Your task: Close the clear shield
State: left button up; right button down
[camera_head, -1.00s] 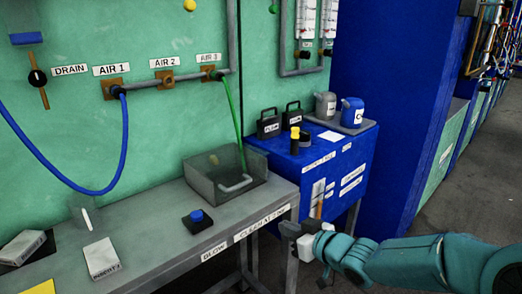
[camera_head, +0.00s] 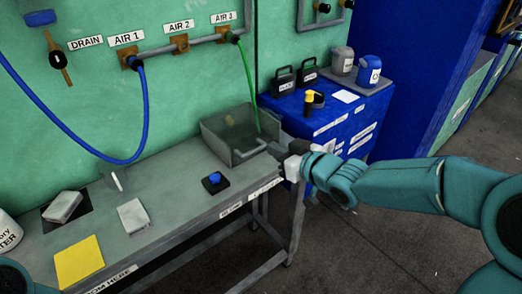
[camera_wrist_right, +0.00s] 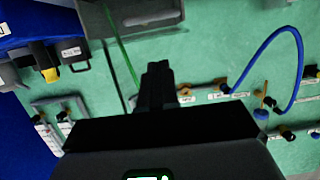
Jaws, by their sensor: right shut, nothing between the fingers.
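The clear shield (camera_head: 228,148) is a see-through grey panel with a pale bar handle (camera_head: 250,151), on the front of a box at the bench's right end. The box's top looks open, and the green hose hangs down to it. My right gripper (camera_head: 276,149) is shut and empty, just right of the handle; whether it touches the shield I cannot tell. In the right wrist view the shut fingers (camera_wrist_right: 156,85) show in the middle, and the handle (camera_wrist_right: 152,16) shows at the top. My left gripper is out of view.
A blue button (camera_head: 214,179) sits on the bench (camera_head: 190,205) left of the shield. A white block (camera_head: 132,215) and a yellow sheet (camera_head: 79,262) lie further left. A blue cabinet (camera_head: 335,120) with black containers and jugs stands at the right.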

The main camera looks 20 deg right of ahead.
jog(key=shift+w+a+f+b, duration=0.1)
jog(key=shift+w+a+f, duration=0.25)
jog(key=shift+w+f, duration=0.55)
jog(key=shift+w+a+f+b, duration=0.1)
jog(key=shift+w+a+f, duration=0.25)
jog(key=shift+w+f, duration=0.6)
jog(key=shift+w+a+f+b, duration=0.1)
jog(key=shift+w+a+f, duration=0.35)
jog(key=shift+w, duration=0.75)
jog(key=shift+d+f, duration=0.1)
jog(key=shift+d, duration=0.05)
notch_tip(320, 180, down, 3)
jog(key=b, duration=0.3)
jog(key=shift+r, duration=0.2)
jog(key=shift+r, duration=0.1)
